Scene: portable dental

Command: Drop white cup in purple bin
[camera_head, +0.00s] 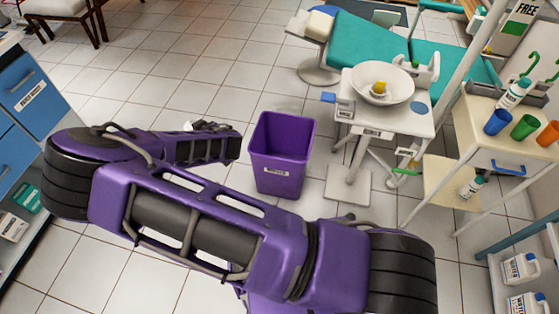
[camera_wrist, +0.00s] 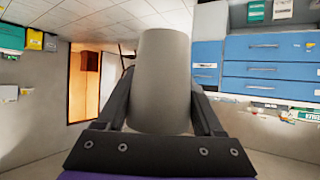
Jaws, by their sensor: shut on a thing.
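A white cup (camera_wrist: 163,80), grey in the shade, fills the middle of the wrist view. My gripper (camera_wrist: 163,95) is shut on it, with one dark finger on each side. In the head view my purple arm crosses the foreground and mostly hides the gripper; a small white patch behind the arm may be the cup, but I cannot tell. The purple bin (camera_head: 280,178) stands upright on the tiled floor, just right of my forearm's end. Its top is open, and its bottom inside is not clearly seen.
A white dental unit (camera_head: 375,118) with a basin stands right of the bin. A cart (camera_head: 500,150) with blue, green and orange cups is farther right. Blue drawers (camera_head: 30,95) stand at left. The tiled floor behind the bin is clear.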

